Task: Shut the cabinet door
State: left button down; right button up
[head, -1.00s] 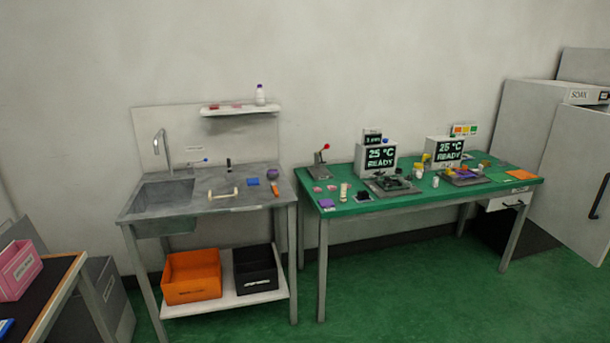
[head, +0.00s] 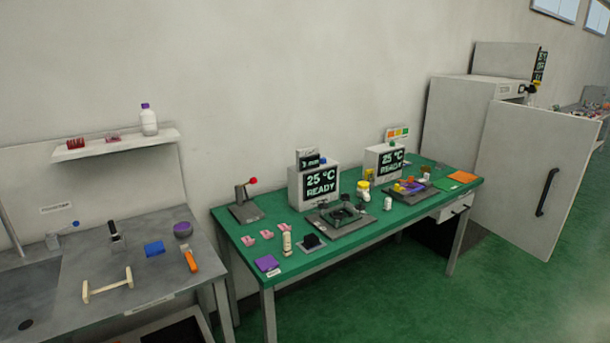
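The cabinet door (head: 522,180) is a pale grey panel with a black vertical bar handle (head: 546,192) at the right of the head view. It stands swung open from the light grey cabinet (head: 453,132), out over the green floor. The cabinet's inside is mostly hidden behind the door. Neither of my grippers shows in the head view.
A green workbench (head: 347,241) with two display boxes and small parts stands in front of the door's left side. A steel sink table (head: 75,309) is at the left. Green floor (head: 410,305) is clear in front of the bench and door.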

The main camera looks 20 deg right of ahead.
aim_at(532, 163)
jog(key=i+l+z, duration=0.15)
jog(key=i+z, duration=0.15)
jog(key=z, duration=0.2)
jog(key=i+z, duration=0.3)
jog(key=z, duration=0.15)
jog(key=i+j+z, duration=0.15)
jog(key=i+z, duration=0.2)
jog(key=z, duration=0.15)
jog(key=i+l+z, duration=0.2)
jog(key=i, duration=0.5)
jog(key=i+l+z, duration=0.1)
jog(key=i+z, duration=0.15)
jog(key=i, duration=0.4)
jog(key=i+l, duration=0.1)
jog(key=i, duration=0.3)
jog(key=i+l, duration=0.1)
jog(key=i, duration=0.35)
jog(key=i+l+u, duration=0.1)
jog(key=i, duration=0.3)
